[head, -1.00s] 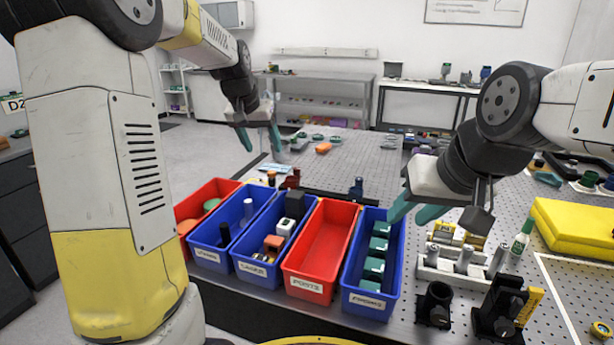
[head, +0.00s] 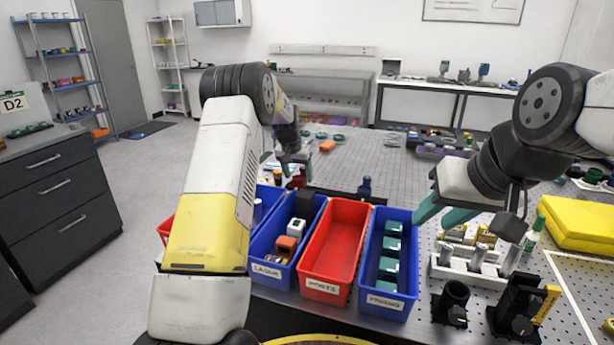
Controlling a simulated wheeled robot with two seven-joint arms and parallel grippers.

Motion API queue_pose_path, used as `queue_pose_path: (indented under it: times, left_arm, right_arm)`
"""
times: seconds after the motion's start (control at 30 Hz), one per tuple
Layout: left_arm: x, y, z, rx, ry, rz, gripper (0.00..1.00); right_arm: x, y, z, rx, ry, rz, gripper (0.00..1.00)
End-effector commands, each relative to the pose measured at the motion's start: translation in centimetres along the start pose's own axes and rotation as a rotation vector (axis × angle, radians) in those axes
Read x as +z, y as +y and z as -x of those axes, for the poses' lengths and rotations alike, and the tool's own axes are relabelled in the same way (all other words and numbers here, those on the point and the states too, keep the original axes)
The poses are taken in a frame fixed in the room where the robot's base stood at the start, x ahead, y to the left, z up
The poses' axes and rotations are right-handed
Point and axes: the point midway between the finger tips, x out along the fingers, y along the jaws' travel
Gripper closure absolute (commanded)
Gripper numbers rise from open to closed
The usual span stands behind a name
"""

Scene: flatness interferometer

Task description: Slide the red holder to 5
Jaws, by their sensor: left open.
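The red holder (head: 297,178) is a small dark-red piece at the left part of a dark rail (head: 340,193), behind the bins. A blue holder (head: 365,187) stands further right on the rail. My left gripper (head: 293,168) is open, low at the red holder, and partly covers it. I cannot tell whether its fingers touch the holder. The scale marks and the 5 are too small to read. My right gripper (head: 440,213) has teal fingers apart, with nothing seen between them, above the right side of the bins.
Blue and red bins stand along the table's front, including an empty red bin (head: 333,240) and a blue bin (head: 388,260) of green parts. A white block with posts (head: 468,262) and black mounts are at right. The perforated table (head: 370,155) behind the rail has bare room.

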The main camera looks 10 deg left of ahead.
Motion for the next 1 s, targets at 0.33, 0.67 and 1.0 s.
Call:
queue_pose_path:
  times: [0.33,0.67,1.0]
  left_arm:
    - [0.0,0.0,-1.8,0.0,0.001,0.0,0.35]
    - [0.0,0.0,-1.7,0.0,0.001,0.0,0.76]
    - [0.0,0.1,-1.7,0.0,0.001,0.0,1.0]
  right_arm:
    - [0.0,0.0,0.0,0.0,0.0,0.0,0.64]
    - [0.0,0.0,0.0,0.0,0.0,0.0,0.64]
    - [0.0,0.0,0.0,0.0,0.0,0.0,0.64]
